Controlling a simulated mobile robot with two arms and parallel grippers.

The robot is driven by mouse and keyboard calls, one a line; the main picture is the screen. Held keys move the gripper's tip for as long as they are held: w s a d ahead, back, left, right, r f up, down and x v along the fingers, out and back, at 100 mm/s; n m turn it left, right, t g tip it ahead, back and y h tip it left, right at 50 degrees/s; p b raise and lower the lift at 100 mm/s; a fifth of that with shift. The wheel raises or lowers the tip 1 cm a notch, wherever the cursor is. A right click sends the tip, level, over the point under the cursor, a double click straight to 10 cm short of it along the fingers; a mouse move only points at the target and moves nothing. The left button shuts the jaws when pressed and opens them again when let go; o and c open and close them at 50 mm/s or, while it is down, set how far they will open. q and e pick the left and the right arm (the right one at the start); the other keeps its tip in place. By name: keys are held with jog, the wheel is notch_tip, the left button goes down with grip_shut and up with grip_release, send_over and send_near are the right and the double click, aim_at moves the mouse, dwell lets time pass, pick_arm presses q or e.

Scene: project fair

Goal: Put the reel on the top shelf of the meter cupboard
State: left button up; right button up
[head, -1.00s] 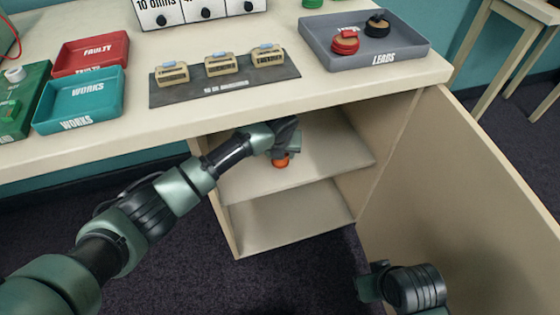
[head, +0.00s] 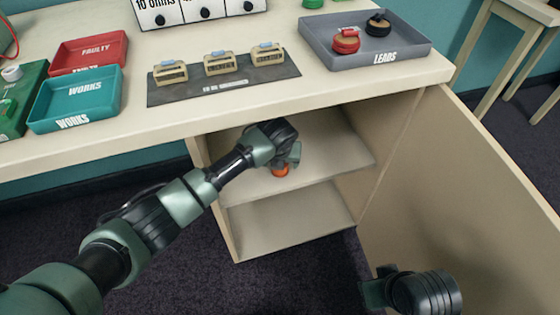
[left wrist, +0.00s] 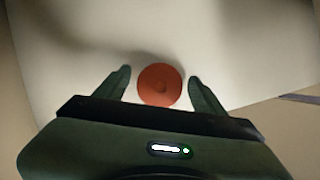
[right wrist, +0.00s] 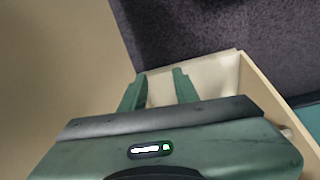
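The orange-red reel (head: 281,170) sits on the top shelf (head: 335,150) of the meter cupboard, near its front left part. In the left wrist view the reel (left wrist: 160,85) shows as a round disc between my left gripper's fingertips (left wrist: 158,78), with a small gap on each side. My left gripper (head: 291,158) is open around the reel; its wrist partly hides the shelf in the head view. My right gripper (head: 377,288) is low by the cupboard's open door (head: 470,190); the right wrist view shows its fingers (right wrist: 160,85) apart and empty.
The tabletop (head: 330,85) overhangs the shelves. On it are the grey leads tray (head: 400,58), a dark mat (head: 225,90) with several meters, a red tray (head: 90,52) and a teal tray (head: 78,100). The lower shelf (head: 290,220) is empty.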

pick_arm(q)
jog(key=shift+r, duration=0.3)
jog(key=p+v, duration=0.1)
jog(key=v, duration=0.2)
jog(key=shift+w, duration=0.1)
jog(key=s+p, duration=0.3)
jog(key=s, duration=0.9)
jog(key=shift+a+f, duration=0.25)
jog(key=shift+a, duration=0.2)
pick_arm(e)
jog(key=s+x, duration=0.2)
jog(key=x, duration=0.9)
jog(key=shift+a+f+g, duration=0.15)
jog(key=shift+f+g, duration=0.25)
jog(key=shift+f, duration=0.2)
pick_arm(q)
jog(key=shift+s, duration=0.1)
